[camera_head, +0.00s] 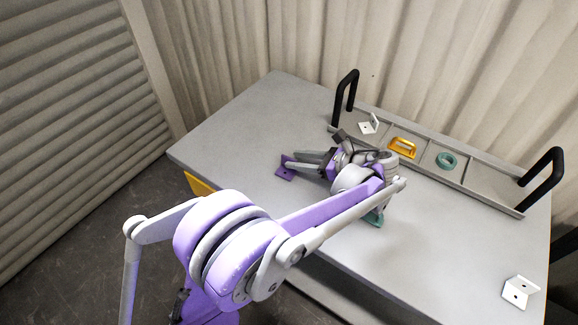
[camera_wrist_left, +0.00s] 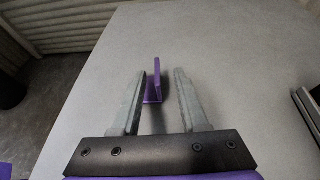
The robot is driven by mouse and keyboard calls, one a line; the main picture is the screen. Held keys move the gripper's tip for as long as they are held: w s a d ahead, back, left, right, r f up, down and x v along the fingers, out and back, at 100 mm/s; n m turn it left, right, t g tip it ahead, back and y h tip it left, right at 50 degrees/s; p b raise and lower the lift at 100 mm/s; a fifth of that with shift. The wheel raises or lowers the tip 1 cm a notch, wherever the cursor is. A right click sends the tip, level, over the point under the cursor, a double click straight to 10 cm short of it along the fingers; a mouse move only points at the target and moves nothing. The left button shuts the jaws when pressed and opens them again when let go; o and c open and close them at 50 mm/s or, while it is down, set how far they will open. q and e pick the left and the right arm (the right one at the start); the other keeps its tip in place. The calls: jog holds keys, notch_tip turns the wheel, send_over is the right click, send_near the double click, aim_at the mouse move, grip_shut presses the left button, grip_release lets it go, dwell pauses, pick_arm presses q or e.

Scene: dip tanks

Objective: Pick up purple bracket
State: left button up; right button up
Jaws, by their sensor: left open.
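The purple bracket (camera_head: 285,171) lies on the grey table, left of the tray, in the head view. In the left wrist view the purple bracket (camera_wrist_left: 154,86) has an upright plate and shows between the fingertips, nearer the left finger. My left gripper (camera_head: 298,161) is open and low over the table at the bracket. In the left wrist view both fingers of my left gripper (camera_wrist_left: 164,76) are apart, with the bracket at their tips. I cannot tell whether a finger touches it. My right gripper is not in view.
A grey divided tray (camera_head: 481,189) with black handles (camera_head: 346,92) stands along the back. It holds a white bracket (camera_head: 369,125), a yellow part (camera_head: 403,147) and a teal ring (camera_head: 446,160). Another white bracket (camera_head: 518,290) lies at the front right. A teal piece (camera_head: 375,218) is partly hidden by my arm.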

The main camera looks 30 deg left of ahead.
aim_at(282, 158)
pick_arm(q)
jog(key=b+x, duration=0.1)
jog(key=x, duration=0.6)
jog(key=shift+s, duration=0.1)
grip_shut()
jog(key=shift+r, duration=0.1)
